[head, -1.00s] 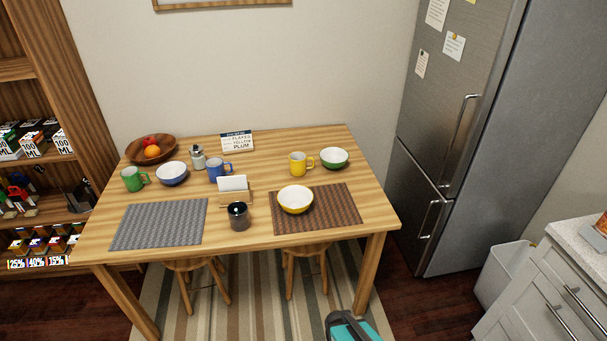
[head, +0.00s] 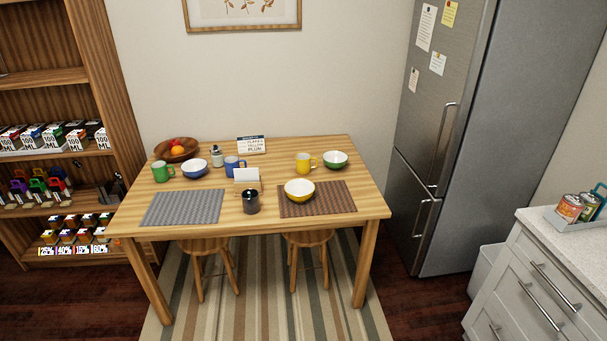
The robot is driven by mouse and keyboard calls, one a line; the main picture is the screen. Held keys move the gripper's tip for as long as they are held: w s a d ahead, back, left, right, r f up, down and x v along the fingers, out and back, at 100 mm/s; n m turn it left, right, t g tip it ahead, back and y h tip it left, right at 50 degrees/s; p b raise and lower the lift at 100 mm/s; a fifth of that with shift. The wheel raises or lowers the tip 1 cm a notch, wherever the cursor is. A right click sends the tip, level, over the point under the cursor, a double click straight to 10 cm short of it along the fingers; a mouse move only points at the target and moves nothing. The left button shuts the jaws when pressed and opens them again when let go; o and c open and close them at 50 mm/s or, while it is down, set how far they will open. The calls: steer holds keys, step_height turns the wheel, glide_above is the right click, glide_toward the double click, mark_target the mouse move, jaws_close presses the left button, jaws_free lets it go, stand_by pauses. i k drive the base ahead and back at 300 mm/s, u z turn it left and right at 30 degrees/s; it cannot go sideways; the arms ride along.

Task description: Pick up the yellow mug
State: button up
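The yellow mug (head: 303,163) stands upright on the wooden table (head: 200,219), toward the back right, its handle pointing right. A green bowl (head: 335,159) is just right of it. A yellow bowl (head: 299,190) sits in front of it on the brown placemat (head: 335,199). My gripper is not in view.
A blue mug (head: 232,166), a green mug (head: 160,172), a dark cup (head: 251,203), a napkin holder (head: 246,176) and a sign (head: 251,145) share the table. Two stools (head: 205,245) stand at its front. The fridge (head: 470,140) is at right, shelves (head: 60,100) at left.

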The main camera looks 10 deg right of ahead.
mark_target(302, 161)
steer(key=z, duration=0.2)
steer(key=k, duration=0.65)
steer(key=u, duration=1.55)
steer(key=i, duration=1.9)
steer(key=z, duration=0.1)
